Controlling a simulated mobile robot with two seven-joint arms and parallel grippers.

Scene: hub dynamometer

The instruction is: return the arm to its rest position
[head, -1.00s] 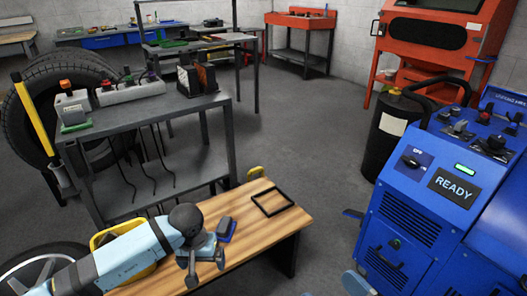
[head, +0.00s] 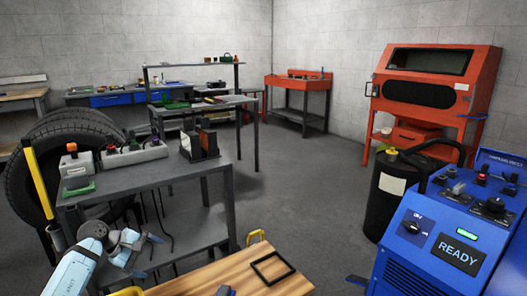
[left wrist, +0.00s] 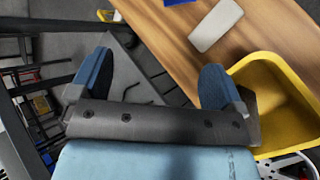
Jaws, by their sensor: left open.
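My left gripper (head: 150,254) is at the lower left of the head view, in front of the grey metal table (head: 130,181) and left of the wooden bench (head: 240,270). The left wrist view shows the gripper (left wrist: 155,80) with its two blue fingers wide apart and nothing between them. The fingers point over the floor and the grey table's frame. My left arm comes in from the bottom left corner. My right gripper is in neither view.
A yellow bin (left wrist: 270,95) is close by the right finger in the left wrist view. A black frame (head: 272,268) lies on the bench. A blue machine reading READY (head: 459,252) and a black drum (head: 393,195) stand at right. Open floor (head: 300,180) lies in the middle.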

